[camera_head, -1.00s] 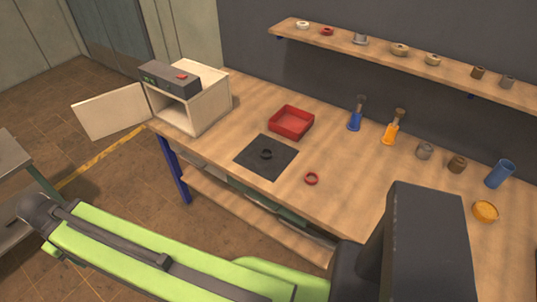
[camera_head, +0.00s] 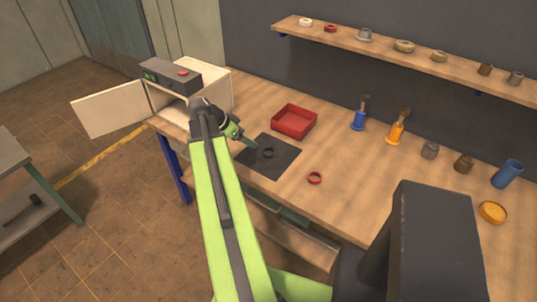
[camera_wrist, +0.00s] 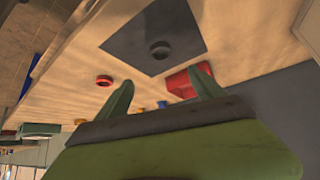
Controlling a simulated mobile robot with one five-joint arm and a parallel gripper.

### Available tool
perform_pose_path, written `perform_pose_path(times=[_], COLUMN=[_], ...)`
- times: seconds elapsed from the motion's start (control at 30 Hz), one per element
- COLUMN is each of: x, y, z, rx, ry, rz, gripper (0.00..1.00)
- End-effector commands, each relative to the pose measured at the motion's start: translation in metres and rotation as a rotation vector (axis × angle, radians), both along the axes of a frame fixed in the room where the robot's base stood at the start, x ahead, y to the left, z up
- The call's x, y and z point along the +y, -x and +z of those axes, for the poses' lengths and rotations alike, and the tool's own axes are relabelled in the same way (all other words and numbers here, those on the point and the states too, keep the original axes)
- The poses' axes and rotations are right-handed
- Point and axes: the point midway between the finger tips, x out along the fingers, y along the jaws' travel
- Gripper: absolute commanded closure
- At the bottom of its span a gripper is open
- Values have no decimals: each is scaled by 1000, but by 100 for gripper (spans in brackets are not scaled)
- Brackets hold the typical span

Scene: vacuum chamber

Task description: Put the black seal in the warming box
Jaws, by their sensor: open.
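The black seal (camera_head: 268,152) is a small dark ring lying on a dark square mat (camera_head: 284,163) on the workbench. It also shows in the wrist view (camera_wrist: 160,50), beyond my fingertips. My gripper (camera_head: 252,144) is open and empty, just left of the seal in the head view; its two green fingers show apart in the wrist view (camera_wrist: 164,82). The warming box (camera_head: 213,97) is a pale box at the bench's left end, with a dark control panel on top. Its door (camera_head: 108,104) stands open to the left. My arm hides part of its opening.
A red tray (camera_head: 294,122) stands behind the mat, and a red ring (camera_head: 315,178) lies to its right. Blue (camera_head: 359,118) and orange (camera_head: 396,130) bottles and several small parts stand along the wall. A shelf (camera_head: 420,66) holds more rings.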

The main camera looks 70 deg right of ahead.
Motion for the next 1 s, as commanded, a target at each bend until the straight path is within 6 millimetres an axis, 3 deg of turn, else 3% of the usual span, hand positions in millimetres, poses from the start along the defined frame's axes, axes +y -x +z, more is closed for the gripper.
perform_pose_path(times=[0.03, 0.3, 0.43, 0.73, 1.0], x=[-6, -40, -50, -56, -77], y=[4, 28, 37, 41, 55], z=[-19, -74, -88, -93, -131], rx=[0, -1, 0, 0, 0], ry=[0, -2, -2, -2, -3], rz=[-2, 1, 2, 4, 4], gripper=[22, 22, 22, 22, 22])
